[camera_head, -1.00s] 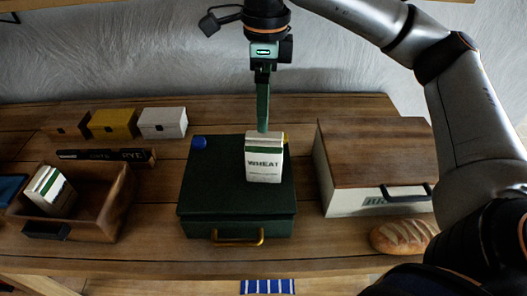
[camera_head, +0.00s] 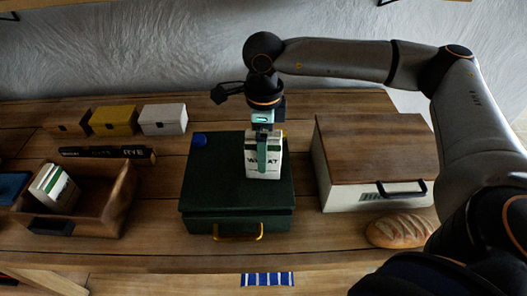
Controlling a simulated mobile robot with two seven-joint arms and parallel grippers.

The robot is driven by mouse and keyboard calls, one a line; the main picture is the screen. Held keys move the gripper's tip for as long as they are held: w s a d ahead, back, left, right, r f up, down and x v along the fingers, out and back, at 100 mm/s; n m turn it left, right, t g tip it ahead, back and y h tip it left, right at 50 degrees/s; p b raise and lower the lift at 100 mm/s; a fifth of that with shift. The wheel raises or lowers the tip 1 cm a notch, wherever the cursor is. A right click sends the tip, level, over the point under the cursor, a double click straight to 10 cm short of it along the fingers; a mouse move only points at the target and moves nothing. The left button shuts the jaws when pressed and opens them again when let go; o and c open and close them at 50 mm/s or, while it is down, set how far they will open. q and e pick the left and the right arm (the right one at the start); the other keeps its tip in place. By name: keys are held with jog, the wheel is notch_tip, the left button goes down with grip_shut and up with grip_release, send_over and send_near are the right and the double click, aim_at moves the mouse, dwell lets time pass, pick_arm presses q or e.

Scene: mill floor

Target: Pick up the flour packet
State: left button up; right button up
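A white flour packet (camera_head: 252,160) with a green band and dark lettering, readable as WHEAT earlier, stands upright on the dark green box (camera_head: 215,185) with a brass handle. My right gripper (camera_head: 262,168) reaches down over the packet, with one teal finger across its camera-facing side. The other finger is hidden, so I cannot tell whether the gripper is open or shut on the packet. A second white and green packet (camera_head: 52,186) leans in the open wooden crate (camera_head: 105,212) at left. My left gripper is not in view.
A white box with a wooden lid (camera_head: 375,150) stands right of the green box, with a bread loaf (camera_head: 398,231) in front. A blue knob-like thing (camera_head: 199,140) sits on the green box. A black bar marked RYE (camera_head: 105,152) and small drawers (camera_head: 115,121) are at back left.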

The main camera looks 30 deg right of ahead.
grip_shut()
dwell(0.8)
